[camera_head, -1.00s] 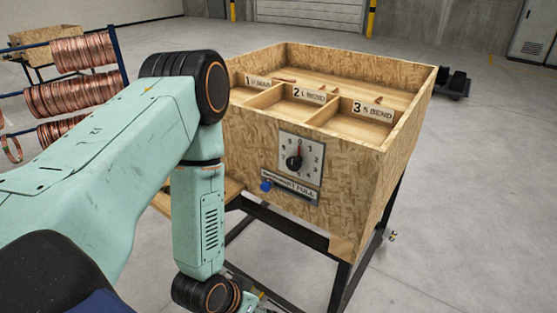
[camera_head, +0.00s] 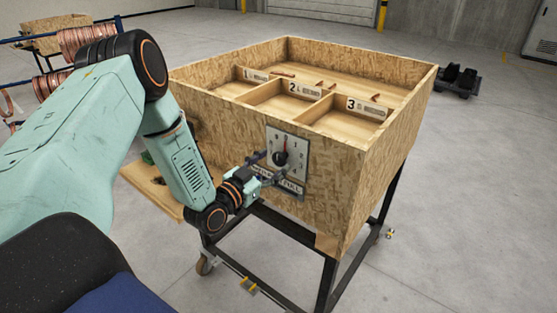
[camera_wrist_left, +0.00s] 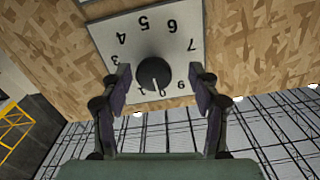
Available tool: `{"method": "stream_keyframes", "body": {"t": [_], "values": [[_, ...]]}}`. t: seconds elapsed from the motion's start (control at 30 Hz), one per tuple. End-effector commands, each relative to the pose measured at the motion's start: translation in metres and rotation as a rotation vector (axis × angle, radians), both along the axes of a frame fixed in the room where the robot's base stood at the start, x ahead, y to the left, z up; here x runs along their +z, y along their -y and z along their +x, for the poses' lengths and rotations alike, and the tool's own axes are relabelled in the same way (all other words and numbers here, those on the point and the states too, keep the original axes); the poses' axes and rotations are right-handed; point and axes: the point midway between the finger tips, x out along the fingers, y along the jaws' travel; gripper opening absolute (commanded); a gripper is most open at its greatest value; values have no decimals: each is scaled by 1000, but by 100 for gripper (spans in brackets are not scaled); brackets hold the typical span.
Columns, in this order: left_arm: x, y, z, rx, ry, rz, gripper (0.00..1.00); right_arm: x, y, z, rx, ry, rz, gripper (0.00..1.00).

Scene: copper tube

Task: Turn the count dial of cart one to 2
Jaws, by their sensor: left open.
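The count dial is a pale square plate (camera_head: 297,146) with numbers on the front of the wooden cart (camera_head: 338,195). Its round black knob (camera_head: 280,157) has a pointer directed up, near 0. In the left wrist view the plate (camera_wrist_left: 183,22) appears upside down, and the knob (camera_wrist_left: 153,73) has its white mark at the 0. My left gripper (camera_head: 267,168) is in front of the dial. In the left wrist view the open gripper (camera_wrist_left: 160,86) has one finger on each side of the knob, with gaps between. My right gripper is not in view.
The cart's top has compartments with labels 1, 2 and 3 (camera_head: 368,107). A label plate (camera_head: 292,187) below the dial is partly hidden by my gripper. A wooden shelf (camera_head: 145,185) juts out at the cart's left. Copper coils (camera_head: 80,40) hang behind my arm.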

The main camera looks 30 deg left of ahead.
Motion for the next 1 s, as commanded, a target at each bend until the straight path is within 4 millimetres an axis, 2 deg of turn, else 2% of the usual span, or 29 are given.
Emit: {"method": "stream_keyframes", "body": {"t": [0.1,0.2,0.53,1.0], "values": [[0,2,15,-4,-1,3,62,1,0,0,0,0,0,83],[0,4,22,-3,-1,1,62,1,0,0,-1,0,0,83],[0,6,26,-3,-2,-1,62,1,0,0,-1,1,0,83],[0,7,26,-4,-1,-1,22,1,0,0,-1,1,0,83]]}}
